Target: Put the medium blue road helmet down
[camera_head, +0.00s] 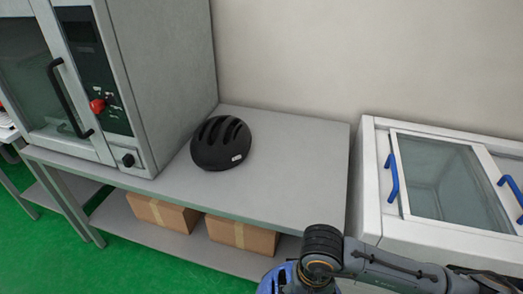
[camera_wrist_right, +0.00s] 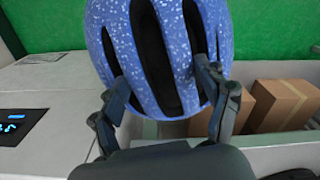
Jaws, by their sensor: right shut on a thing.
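The blue road helmet (camera_wrist_right: 202,87), speckled with white and with dark vents, fills the middle of the right wrist view. My right gripper (camera_wrist_right: 162,82) is shut on it, one finger on each side of a vent. In the head view a small part of the blue helmet (camera_head: 266,284) shows at the bottom edge, below my right arm; most of it is cut off or hidden. The helmet is in front of the bench. My left gripper is not in view.
A black helmet (camera_head: 221,144) sits on the grey bench (camera_head: 300,160), beside a tall test cabinet (camera_head: 165,70). The bench top right of it is clear. Cardboard boxes (camera_head: 242,235) lie on the lower shelf. A white chest with a glass lid (camera_head: 440,180) stands at right.

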